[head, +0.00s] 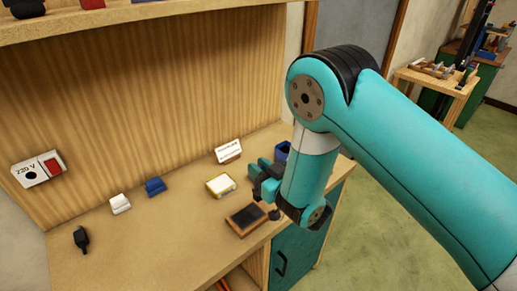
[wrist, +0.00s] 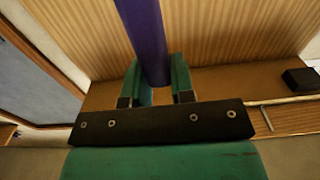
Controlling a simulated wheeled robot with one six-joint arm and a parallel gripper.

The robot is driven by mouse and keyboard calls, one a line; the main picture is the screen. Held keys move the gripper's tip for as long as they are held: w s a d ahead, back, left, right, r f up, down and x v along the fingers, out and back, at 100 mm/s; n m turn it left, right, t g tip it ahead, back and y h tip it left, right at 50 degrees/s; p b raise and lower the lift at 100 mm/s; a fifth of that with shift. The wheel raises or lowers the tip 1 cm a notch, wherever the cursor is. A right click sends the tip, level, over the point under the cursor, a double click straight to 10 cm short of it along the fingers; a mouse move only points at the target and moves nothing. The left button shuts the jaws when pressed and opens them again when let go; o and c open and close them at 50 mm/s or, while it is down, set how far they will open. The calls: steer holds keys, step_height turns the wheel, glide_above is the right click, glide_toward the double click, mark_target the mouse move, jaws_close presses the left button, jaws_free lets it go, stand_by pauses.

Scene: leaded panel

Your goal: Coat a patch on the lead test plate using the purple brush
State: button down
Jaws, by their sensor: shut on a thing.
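My gripper (wrist: 157,88) is shut on the purple brush (wrist: 148,35), whose handle stands between the two green fingers in the wrist view. The brush's bristles cannot be made out. In the head view my gripper (head: 262,175) is over the right part of the bench, and the brush is not clearly visible there. A dark plate in a wooden frame (head: 247,219), which looks like the lead test plate, lies flat near the front edge, below and left of my gripper. I cannot make out any coated patch on it.
A yellow-rimmed white dish (head: 220,186) and a white sign (head: 228,151) stand left of my gripper. A dark blue container (head: 281,151) is behind it. Blue (head: 155,186) and white (head: 120,203) blocks sit farther left.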

steer(key=shift+r+p, duration=1.4)
steer(key=shift+r, duration=0.5)
steer(key=shift+f, duration=0.1)
